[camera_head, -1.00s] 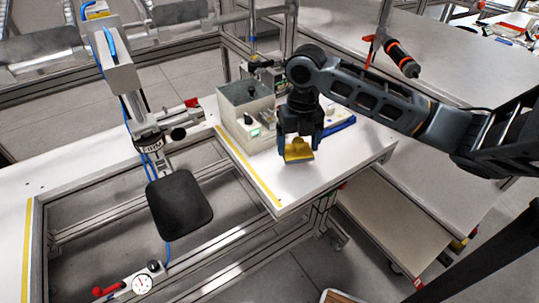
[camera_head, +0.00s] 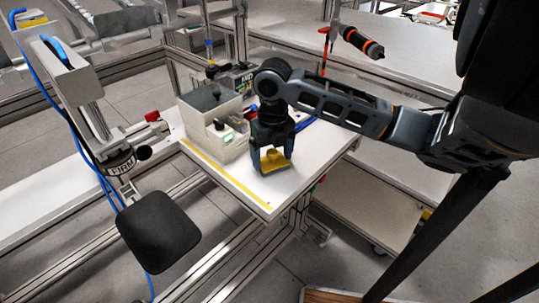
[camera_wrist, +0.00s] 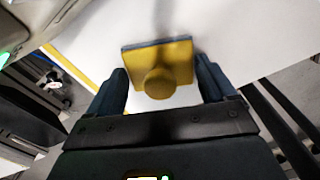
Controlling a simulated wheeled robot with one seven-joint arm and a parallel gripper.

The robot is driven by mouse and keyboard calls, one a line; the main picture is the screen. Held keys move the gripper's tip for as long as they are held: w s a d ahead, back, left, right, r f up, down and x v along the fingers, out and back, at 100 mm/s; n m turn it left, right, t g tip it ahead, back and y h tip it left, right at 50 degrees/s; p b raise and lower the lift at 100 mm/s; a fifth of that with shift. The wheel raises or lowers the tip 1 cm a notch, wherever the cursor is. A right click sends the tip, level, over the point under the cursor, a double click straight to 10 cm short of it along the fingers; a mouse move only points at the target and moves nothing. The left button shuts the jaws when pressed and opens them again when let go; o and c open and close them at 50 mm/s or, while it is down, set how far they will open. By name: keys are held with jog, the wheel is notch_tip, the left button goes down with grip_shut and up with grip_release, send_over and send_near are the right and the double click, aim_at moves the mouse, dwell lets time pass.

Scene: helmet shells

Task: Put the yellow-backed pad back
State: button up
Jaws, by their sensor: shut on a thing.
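The yellow-backed pad (camera_head: 275,161) is a small square plate with a round yellow knob on its back and a dark edge. My gripper (camera_head: 271,167) points down over the white bench and is shut on the pad. In the wrist view the pad (camera_wrist: 182,60) shows yellow side up, with its knob between the two dark fingers (camera_wrist: 160,88). The pad is over the bench top, close to the surface; I cannot tell whether it touches. Its underside is hidden.
A grey-white box (camera_head: 211,118) with a green light stands on the bench left of my gripper. A black pad on an arm (camera_head: 158,231) hangs at the left, off the bench. A screwdriver (camera_head: 362,42) hangs behind. Bare bench (camera_head: 258,193) lies in front.

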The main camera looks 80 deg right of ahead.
aim_at(273, 152)
jog(key=shift+f, duration=0.15)
jog(key=o, duration=0.8)
notch_tip(273, 152, up, 12)
jog(key=shift+r, duration=0.15)
